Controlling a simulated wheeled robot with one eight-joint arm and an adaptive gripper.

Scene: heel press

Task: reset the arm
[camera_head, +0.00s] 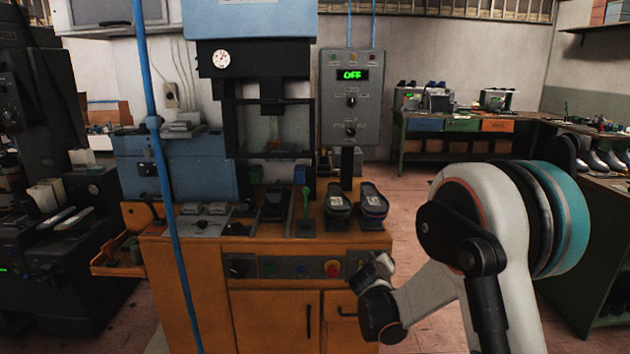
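My arm (486,240) rises from the lower right, white and black with a teal band at the elbow, and bends down to the left. My gripper (372,266) is at its end, in front of the right side of the orange press cabinet (273,308). It looks small and dark at this angle, and its fingers cannot be told apart. I see nothing clearly held in it.
The heel press (250,75) stands on the cabinet, with a control box (350,102) reading OFF. Workbenches (475,128) stand behind and right.

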